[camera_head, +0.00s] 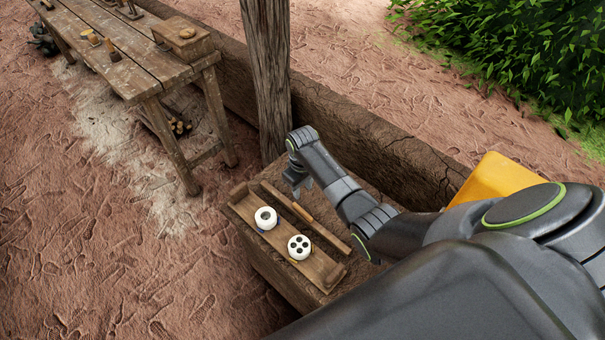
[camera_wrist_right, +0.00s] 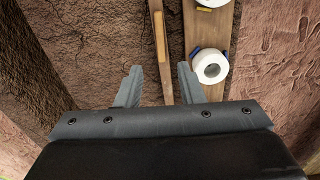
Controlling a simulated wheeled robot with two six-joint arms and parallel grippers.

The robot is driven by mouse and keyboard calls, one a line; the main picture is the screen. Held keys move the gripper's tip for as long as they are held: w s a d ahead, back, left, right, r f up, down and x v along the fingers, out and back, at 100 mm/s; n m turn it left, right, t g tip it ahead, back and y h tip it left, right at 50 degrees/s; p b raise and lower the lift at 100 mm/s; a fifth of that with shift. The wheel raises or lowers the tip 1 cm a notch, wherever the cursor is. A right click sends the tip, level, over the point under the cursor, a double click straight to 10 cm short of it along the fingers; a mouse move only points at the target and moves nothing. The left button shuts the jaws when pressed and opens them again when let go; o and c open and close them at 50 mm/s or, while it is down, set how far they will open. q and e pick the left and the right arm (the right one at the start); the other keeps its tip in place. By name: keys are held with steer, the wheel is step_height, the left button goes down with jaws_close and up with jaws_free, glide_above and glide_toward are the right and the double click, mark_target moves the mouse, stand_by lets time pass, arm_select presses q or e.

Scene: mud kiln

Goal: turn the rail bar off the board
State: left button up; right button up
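The board (camera_head: 278,241) is a long wooden piece lying on a brown block. The rail bar (camera_head: 326,233), a narrow wooden strip with a lighter orange-tan section, runs along its right side. In the right wrist view, a gap separates the rail bar (camera_wrist_right: 165,77) from the board (camera_wrist_right: 194,35). A white ring-shaped piece (camera_head: 265,218) and a white piece with several dark holes (camera_head: 299,247) sit on the board. My right gripper (camera_head: 298,194) is above the bar's upper part; its fingers (camera_wrist_right: 158,84) are apart, with the bar seen between them and nothing held. My left gripper is out of view.
A wooden post (camera_head: 266,80) stands just behind the block (camera_head: 268,262). A low mud wall (camera_head: 400,150) runs behind it. A yellow object (camera_head: 495,178) is at the right. A wooden workbench (camera_head: 130,55) stands at the upper left. The ground at left is clear.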

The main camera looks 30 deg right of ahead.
steer(key=shift+r, duration=2.55)
